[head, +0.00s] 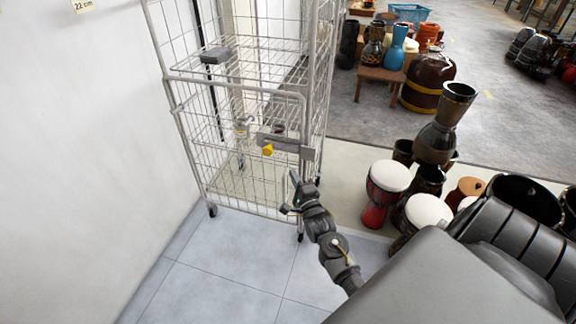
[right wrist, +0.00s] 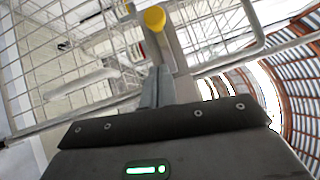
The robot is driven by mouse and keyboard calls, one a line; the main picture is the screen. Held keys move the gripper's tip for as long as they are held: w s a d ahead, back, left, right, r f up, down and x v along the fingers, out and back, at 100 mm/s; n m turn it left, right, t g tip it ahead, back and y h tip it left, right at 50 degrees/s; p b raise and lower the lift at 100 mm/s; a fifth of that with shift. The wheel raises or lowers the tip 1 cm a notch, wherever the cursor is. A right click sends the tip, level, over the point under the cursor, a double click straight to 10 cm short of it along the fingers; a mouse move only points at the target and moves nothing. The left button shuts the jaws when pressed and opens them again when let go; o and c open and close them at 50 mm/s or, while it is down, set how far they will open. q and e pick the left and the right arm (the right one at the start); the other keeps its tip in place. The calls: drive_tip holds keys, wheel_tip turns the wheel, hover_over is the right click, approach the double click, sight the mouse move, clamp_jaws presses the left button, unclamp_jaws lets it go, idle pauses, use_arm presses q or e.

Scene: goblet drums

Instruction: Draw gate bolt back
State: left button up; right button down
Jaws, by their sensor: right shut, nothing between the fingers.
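The wire cage trolley (head: 200,125) stands by the wall, with a grey bolt plate (head: 290,144) across its front gate. A yellow knob (head: 268,150) sticks out at the left part of the plate. In the right wrist view the knob (right wrist: 155,18) shows at the top, just beyond my fingertips. My right gripper (head: 293,188) is below and a little right of the knob, in front of the trolley. Its fingers (right wrist: 163,88) are shut with nothing between them, and appear apart from the knob. My left gripper is out of view.
Goblet drums (head: 383,190) stand close to the right of my right arm. A dark grey box (head: 216,55) is on the trolley's upper left. A white wall (head: 80,150) bounds the left side. Bare tiled floor (head: 230,250) lies in front of the trolley.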

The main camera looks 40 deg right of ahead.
drive_tip(key=shift+v, duration=1.8)
drive_tip(key=shift+d, duration=0.1)
